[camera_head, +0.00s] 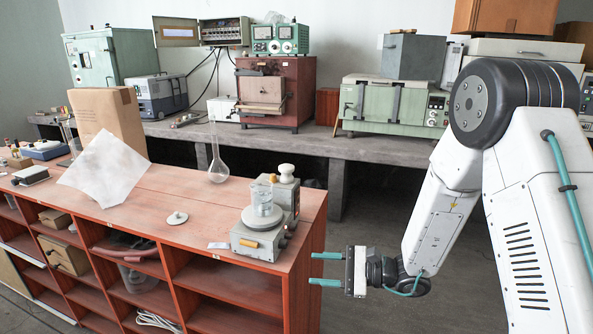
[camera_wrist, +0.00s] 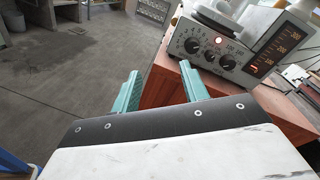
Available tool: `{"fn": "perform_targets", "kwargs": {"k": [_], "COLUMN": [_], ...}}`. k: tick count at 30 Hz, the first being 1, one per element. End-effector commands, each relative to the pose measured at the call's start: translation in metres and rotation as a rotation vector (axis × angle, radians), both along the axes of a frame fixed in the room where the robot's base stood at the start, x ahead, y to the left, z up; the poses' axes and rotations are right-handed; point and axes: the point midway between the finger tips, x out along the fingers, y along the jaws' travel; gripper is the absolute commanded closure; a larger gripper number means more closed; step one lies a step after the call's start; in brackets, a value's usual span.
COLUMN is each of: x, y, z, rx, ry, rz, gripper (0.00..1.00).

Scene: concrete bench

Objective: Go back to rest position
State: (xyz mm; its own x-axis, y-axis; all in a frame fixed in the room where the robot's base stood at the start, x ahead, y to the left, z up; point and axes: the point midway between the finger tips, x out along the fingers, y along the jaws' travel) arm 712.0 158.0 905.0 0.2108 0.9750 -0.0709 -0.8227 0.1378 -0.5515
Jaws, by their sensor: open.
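My gripper (camera_head: 327,269) is open and empty, with two teal fingers apart. In the head view it is level, just off the right end of the wooden shelf unit (camera_head: 150,204), below its top. In the wrist view the fingers of my gripper (camera_wrist: 161,88) point toward the corner of the reddish-brown unit (camera_wrist: 165,78). A grey stirrer with knobs (camera_head: 259,243) stands on the unit's right end and carries a glass beaker (camera_head: 262,197). The stirrer's front panel (camera_wrist: 228,48) shows close beyond the right finger in the wrist view. Whether the fingertips touch the unit, I cannot tell.
A round-bottomed flask (camera_head: 218,171), a white lid (camera_head: 177,218), a white sheet (camera_head: 104,168) and a cardboard box (camera_head: 112,118) stand or lie on the unit. A concrete bench (camera_head: 330,150) with old instruments runs behind. The floor (camera_wrist: 65,80) beside the unit is clear.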

Motion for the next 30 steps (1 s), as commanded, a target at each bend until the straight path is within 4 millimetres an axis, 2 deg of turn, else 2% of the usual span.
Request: {"fn": "perform_targets", "kwargs": {"k": [2, 8, 11, 15, 21, 30], "x": [-0.026, -0.096, -0.129, -0.171, -0.217, -0.259], "y": [0.003, -0.004, -0.016, -0.042, -0.088, -0.157], "z": [0.002, 0.034, 0.051, 0.074, 0.1, 0.141], "rx": [-0.038, -0.198, -0.305, -0.487, -0.774, -1.215], "ry": [0.025, 0.005, -0.034, -0.11, -0.235, -0.44], "rz": [0.105, 0.4, 0.533, 0.699, 0.868, 0.973], "gripper": [0.56, 0.56, 0.56, 0.56, 0.56, 0.56]}}
